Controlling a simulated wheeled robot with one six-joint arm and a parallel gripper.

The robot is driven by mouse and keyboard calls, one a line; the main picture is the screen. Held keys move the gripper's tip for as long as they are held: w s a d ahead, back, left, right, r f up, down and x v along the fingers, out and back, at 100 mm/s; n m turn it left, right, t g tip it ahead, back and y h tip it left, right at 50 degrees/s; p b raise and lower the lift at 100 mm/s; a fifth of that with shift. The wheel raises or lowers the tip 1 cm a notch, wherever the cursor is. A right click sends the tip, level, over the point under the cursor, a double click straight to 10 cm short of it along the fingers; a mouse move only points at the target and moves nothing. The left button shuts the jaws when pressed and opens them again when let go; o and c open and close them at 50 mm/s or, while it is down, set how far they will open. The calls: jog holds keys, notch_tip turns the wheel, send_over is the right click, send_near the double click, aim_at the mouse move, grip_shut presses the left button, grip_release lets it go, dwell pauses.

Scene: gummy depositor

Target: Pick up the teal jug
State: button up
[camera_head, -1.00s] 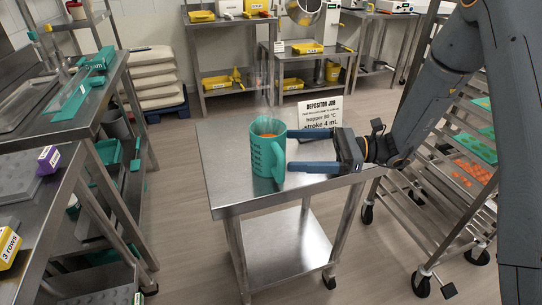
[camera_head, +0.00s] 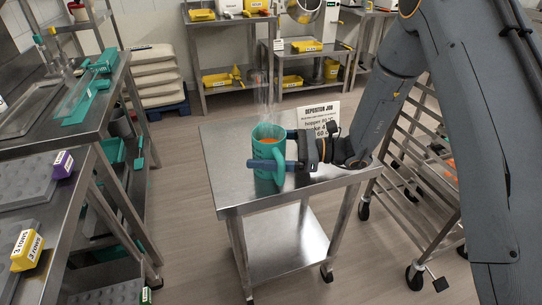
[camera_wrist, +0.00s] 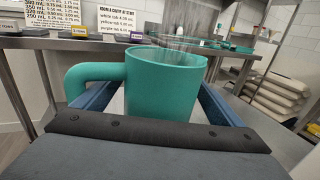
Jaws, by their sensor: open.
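The teal jug (camera_head: 266,150) stands upright on the small steel table (camera_head: 232,188). It holds something orange, and faint steam rises from it. My gripper (camera_head: 268,150) is open and level, with one blue finger crossing the near side of the jug and the other partly hidden behind it. In the wrist view the jug (camera_wrist: 165,85) stands between the two blue fingers, with its handle to the left. I cannot tell whether the fingers touch it.
A white job sign (camera_head: 318,117) stands on the table behind my gripper. A steel rack (camera_head: 415,190) stands to the right. A bench (camera_head: 92,120) with trays is on the left. Floor is free between the bench and the table.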

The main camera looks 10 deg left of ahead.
jog(key=shift+s+a, duration=0.15)
jog(key=shift+a, duration=0.55)
jog(key=shift+c, duration=0.2)
jog(key=c, duration=1.7)
jog(key=shift+o, duration=0.2)
jog(key=shift+r, duration=0.15)
notch_tip(320, 180, up, 10)
jog(key=shift+b, duration=0.45)
